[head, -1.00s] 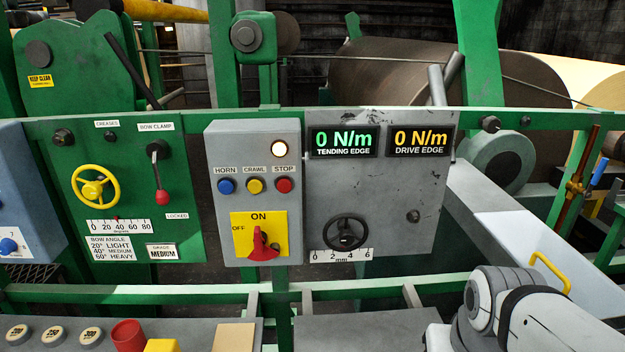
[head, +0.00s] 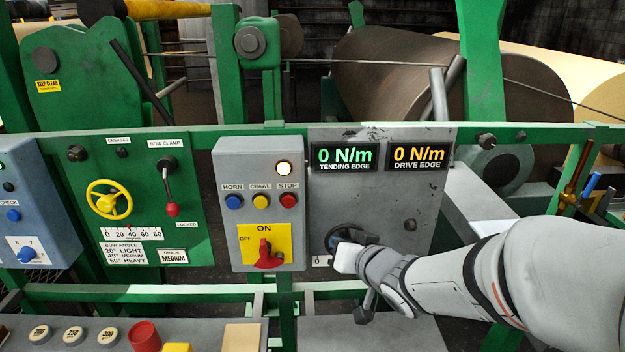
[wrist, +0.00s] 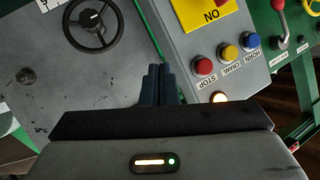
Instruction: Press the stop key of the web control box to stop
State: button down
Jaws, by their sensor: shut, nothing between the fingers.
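The grey control box (head: 231,262) has blue HORN, yellow CRAWL and red STOP keys in a row. The red stop key (head: 289,200) is at the right of that row, below a lit lamp (head: 283,168). In the wrist view the stop key (wrist: 203,65) is right of my fingers, its label upside down. My gripper (head: 334,240) is shut and empty, right of and below the stop key, and apart from it. In the wrist view my gripper (wrist: 157,70) points at the panel beside the box. It partly hides the handwheel in the head view.
A red rotary switch (head: 267,257) on a yellow plate points to ON below the keys. The black handwheel (wrist: 92,25) is on the grey panel beside the box. Two displays (head: 344,157) (head: 418,155) read 0 N/m. A green rail (head: 220,287) runs below.

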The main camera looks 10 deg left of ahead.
aim_at(283, 203)
jog(key=s+a+r+n+g+y+p, duration=0.1)
jog(key=s+a+r+g+y, duration=0.1)
jog(key=a, duration=0.6)
jog(key=s+r+y, duration=0.1)
jog(key=s+y, duration=0.1)
jog(key=y, duration=0.1)
jog(key=shift+a+r+n+g+y, duration=0.15)
jog(key=shift+a+n+g+y, duration=0.25)
jog(key=w+a+p, duration=0.1)
jog(key=w+a, duration=0.1)
jog(key=w, duration=0.6)
jog(key=shift+w, duration=0.25)
dwell(1.1)
jog(key=shift+w+p, duration=0.3)
jog(key=shift+w, duration=0.1)
jog(key=shift+w+a, duration=0.2)
jog(key=shift+w, duration=0.3)
dwell(0.6)
jog(key=shift+s, duration=0.2)
jog(key=shift+s+d, duration=0.25)
jog(key=shift+s, duration=0.5)
